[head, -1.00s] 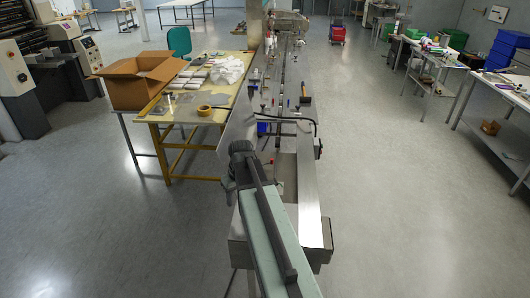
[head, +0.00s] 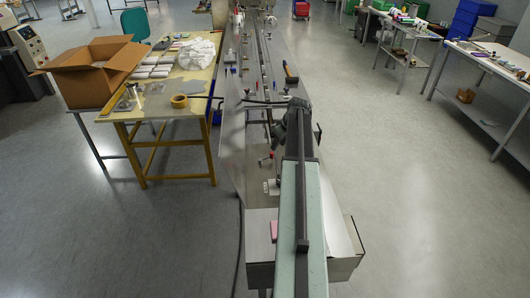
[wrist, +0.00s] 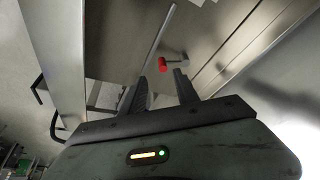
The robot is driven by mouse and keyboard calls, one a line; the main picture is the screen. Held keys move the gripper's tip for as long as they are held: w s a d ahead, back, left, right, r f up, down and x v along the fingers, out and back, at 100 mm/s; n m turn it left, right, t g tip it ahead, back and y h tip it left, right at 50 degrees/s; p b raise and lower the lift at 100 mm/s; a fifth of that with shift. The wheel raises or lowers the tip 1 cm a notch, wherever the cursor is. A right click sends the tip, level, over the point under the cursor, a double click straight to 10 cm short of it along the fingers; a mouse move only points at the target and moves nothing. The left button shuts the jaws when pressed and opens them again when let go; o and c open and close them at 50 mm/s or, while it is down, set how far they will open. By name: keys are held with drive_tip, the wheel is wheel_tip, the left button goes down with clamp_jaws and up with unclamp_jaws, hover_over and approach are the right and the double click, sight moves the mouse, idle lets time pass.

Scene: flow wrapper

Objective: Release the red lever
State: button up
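In the wrist view, the red lever (wrist: 163,65) shows as a small red knob with a short grey arm beside it, just beyond the fingertips. My gripper (wrist: 161,82) is open, with a dark finger on each side of the gap and nothing between them. The knob appears in line with the gap; I cannot tell its exact distance. In the head view, my gripper (head: 279,132) hangs over the steel flow wrapper, partly hidden by my arm.
The long steel flow wrapper (head: 231,150) runs away from me. Floor on the right is open.

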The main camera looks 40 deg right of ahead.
sight(272, 153)
drive_tip(key=b+x, duration=0.3)
drive_tip(key=x, duration=0.1)
drive_tip(key=b+x, duration=0.4)
drive_tip(key=shift+w+a, duration=0.15)
drive_tip(key=shift+a, duration=0.1)
drive_tip(key=shift+r, duration=0.15)
clamp_jaws()
